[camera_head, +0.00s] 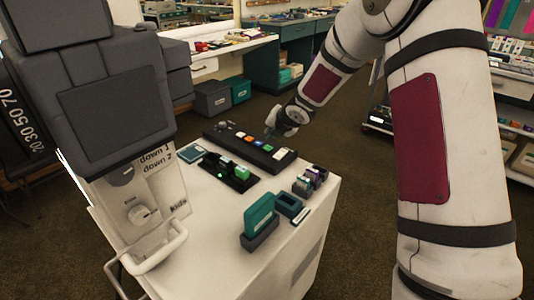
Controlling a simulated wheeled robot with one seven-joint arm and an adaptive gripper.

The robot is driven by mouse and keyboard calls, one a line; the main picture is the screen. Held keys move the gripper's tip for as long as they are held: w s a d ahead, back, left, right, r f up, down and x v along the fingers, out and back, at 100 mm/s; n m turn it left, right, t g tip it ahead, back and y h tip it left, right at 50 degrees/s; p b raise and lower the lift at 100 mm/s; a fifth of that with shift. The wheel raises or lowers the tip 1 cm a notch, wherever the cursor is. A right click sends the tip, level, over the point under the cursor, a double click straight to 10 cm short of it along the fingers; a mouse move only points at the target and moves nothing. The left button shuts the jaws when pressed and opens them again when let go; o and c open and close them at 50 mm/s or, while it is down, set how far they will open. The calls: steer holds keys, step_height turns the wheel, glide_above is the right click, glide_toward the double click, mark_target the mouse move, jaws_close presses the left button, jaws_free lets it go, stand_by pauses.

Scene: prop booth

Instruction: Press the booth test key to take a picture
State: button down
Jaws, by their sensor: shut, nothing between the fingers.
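I cannot read which key is the booth test key. My gripper (269,134) is small in view at the end of my arm, just behind the console's right half. It is shut and empty. I cannot tell whether it touches the console.
A large grey camera-like device (115,110) on a white unit fills the left. A teal block in a dark holder (260,220), a small teal tray (289,204) and small coloured items (310,180) stand at the cabinet's right. The cabinet's front (215,240) is bare.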

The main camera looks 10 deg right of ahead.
mark_target(270, 147)
steer(key=shift+f+b, duration=0.7)
steer(key=shift+f, duration=0.1)
steer(key=shift+f, duration=0.1)
stand_by(0.9)
steer(key=shift+f+b, duration=0.35)
steer(key=shift+b, duration=0.15)
steer(key=shift+f+b, duration=0.4)
steer(key=shift+b, duration=0.05)
stand_by(0.6)
stand_by(0.3)
steer(key=shift+r+p, duration=0.85)
steer(key=shift+p, duration=0.1)
step_height(270, 147, up, 5)
steer(key=p, duration=0.5)
steer(key=shift+p, duration=0.4)
